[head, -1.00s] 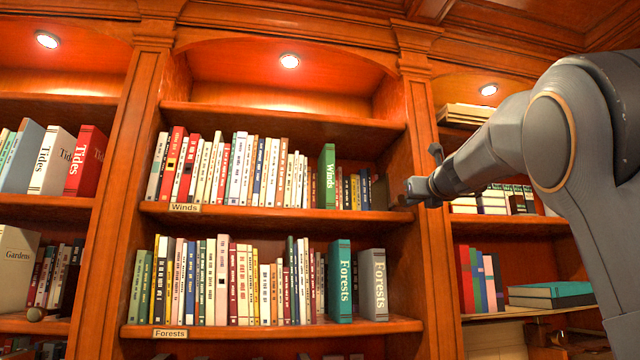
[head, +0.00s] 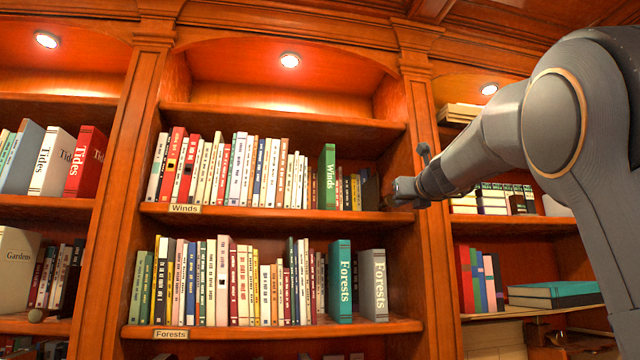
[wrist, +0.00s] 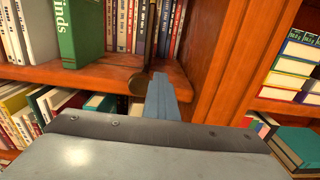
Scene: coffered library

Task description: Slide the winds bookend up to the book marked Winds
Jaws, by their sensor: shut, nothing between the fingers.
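The green book marked Winds (head: 327,177) stands upright at the right end of the front row on the middle shelf; it also shows in the wrist view (wrist: 79,30). The dark winds bookend (head: 370,188) stands to its right, with a gap between them through which books farther back show. In the wrist view the bookend looks like a thin dark upright (wrist: 151,48). My gripper (head: 394,191) is shut and empty, at the bookend's right side near the shelf's right end. In the wrist view its fingers (wrist: 162,88) point towards the bookend; contact is unclear.
The right upright (head: 425,150) of the bookcase stands close by my gripper. The Winds label (head: 185,209) is on the shelf edge (head: 270,214).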

